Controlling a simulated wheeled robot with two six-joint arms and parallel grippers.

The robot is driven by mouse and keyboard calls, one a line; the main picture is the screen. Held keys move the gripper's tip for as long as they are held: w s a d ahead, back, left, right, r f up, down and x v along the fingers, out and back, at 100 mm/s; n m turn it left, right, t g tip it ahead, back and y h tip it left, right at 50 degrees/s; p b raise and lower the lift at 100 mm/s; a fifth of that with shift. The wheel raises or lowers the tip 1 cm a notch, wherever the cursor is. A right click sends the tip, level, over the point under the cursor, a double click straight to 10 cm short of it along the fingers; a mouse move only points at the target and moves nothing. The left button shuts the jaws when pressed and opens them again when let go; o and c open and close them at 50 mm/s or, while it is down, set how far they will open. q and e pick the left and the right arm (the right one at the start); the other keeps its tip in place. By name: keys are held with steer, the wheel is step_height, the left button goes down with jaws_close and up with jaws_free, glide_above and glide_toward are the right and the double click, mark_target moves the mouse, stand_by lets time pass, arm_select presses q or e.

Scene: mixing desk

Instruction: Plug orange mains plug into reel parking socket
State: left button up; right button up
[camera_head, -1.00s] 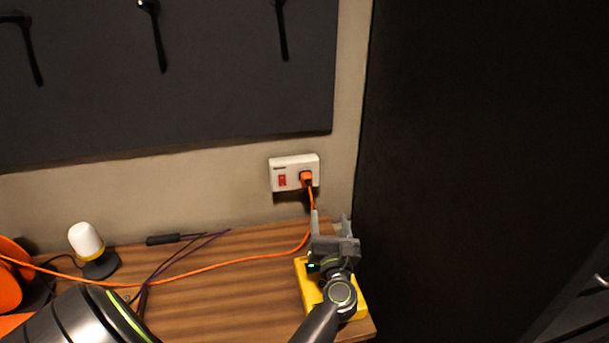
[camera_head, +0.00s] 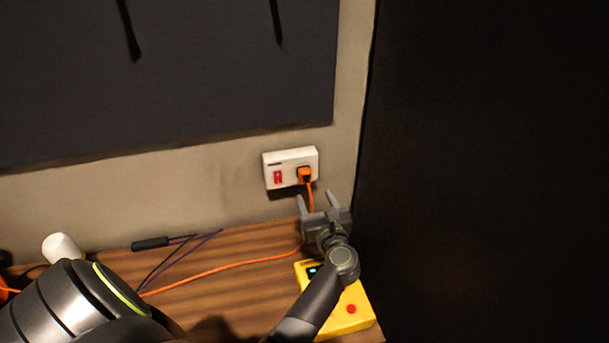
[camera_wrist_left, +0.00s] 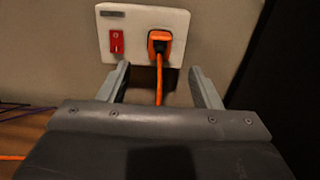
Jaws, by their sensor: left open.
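The orange mains plug (camera_head: 304,174) sits in the right side of a white wall socket (camera_head: 290,158) with a red switch. In the left wrist view the plug (camera_wrist_left: 159,42) is straight ahead, and its orange cable (camera_wrist_left: 160,82) hangs down between my fingers. My left gripper (camera_head: 317,198) is open and empty, just below and in front of the plug, fingers pointing at the wall. The fingers do not touch the plug. The orange cable runs left across the desk. The reel is barely in view at the far left edge; its parking socket cannot be seen. My right gripper is not in view.
A yellow box (camera_head: 345,312) with a red button lies under my left arm. A white-topped lamp (camera_head: 62,248), a black stick-like item (camera_head: 150,243) and purple cables (camera_head: 190,252) are at the left. A dark panel (camera_head: 480,170) bounds the right side.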

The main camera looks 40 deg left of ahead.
mark_target(306, 179)
arm_select(q)
steer(key=b+x, duration=0.1)
steer(key=x, duration=0.6)
steer(key=shift+w+a+f, duration=0.1)
steer(key=shift+w+a, duration=0.05)
steer(key=shift+a, duration=0.05)
steer(key=shift+w+a, duration=0.5)
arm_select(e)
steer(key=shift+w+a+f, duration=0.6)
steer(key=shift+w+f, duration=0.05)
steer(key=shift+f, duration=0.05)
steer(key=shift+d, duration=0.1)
arm_select(q)
steer(key=shift+b, duration=0.3)
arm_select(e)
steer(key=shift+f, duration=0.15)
arm_select(q)
steer(key=shift+c, duration=0.2)
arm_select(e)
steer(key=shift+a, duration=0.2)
arm_select(q)
jaws_close()
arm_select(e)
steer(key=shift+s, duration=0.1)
